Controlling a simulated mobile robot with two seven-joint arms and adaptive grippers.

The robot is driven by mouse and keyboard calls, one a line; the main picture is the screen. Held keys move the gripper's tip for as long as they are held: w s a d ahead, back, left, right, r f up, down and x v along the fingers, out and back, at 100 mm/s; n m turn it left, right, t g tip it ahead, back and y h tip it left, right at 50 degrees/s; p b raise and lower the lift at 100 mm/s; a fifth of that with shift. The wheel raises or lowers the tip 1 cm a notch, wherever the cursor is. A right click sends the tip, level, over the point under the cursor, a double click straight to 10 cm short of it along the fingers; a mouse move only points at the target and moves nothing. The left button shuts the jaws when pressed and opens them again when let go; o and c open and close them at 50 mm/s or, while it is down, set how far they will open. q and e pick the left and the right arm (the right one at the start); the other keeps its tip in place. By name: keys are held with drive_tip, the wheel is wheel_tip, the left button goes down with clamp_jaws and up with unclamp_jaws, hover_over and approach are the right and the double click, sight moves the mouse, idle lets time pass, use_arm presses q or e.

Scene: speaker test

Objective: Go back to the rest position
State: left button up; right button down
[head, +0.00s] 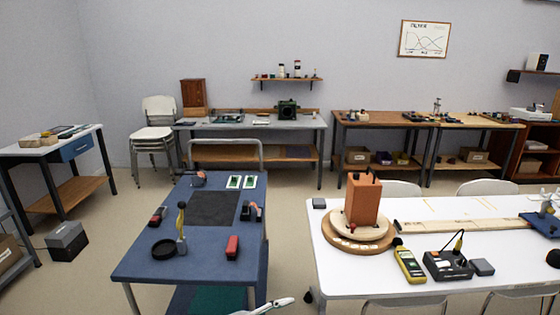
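I cannot make out either of my grippers in the head view. A pale, slim part with a dark detail (270,304) pokes in at the bottom edge, in front of the blue table; I cannot tell what it is. The blue table (140,264) stands ahead to the left, with a dark mat (214,208) and several small tools on it. The white table (350,272) stands to the right. On it, an orange-brown speaker box (363,198) stands upright on a round wooden turntable (343,240).
A yellow meter (409,264) and a black device (447,266) lie near the white table's front edge. Chairs (400,188) stand around that table. A floor gap (287,240) separates the two tables. Workbenches (250,124) line the back wall. A grey box (67,241) sits on the floor at left.

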use_arm(q)
drive_tip(key=s+d+n+t, duration=0.1)
drive_tip(key=s+d+n, duration=0.25)
drive_tip(key=s, duration=0.25)
drive_tip(key=s+a+f+n+y, duration=0.3)
drive_tip(key=s+a+f+n, duration=0.1)
drive_tip(key=a, duration=0.4)
drive_tip(key=s+a+f+n+y, duration=0.3)
drive_tip(key=s+a+f+n, duration=0.1)
drive_tip(key=s+a, duration=0.3)
drive_tip(key=s+a+f+n+y, duration=0.2)
drive_tip(key=s+a+f+n, duration=0.3)
drive_tip(key=a, duration=0.5)
drive_tip(key=shift+s+a+f+t+y, duration=0.15)
drive_tip(key=shift+s+f+t+y, duration=0.25)
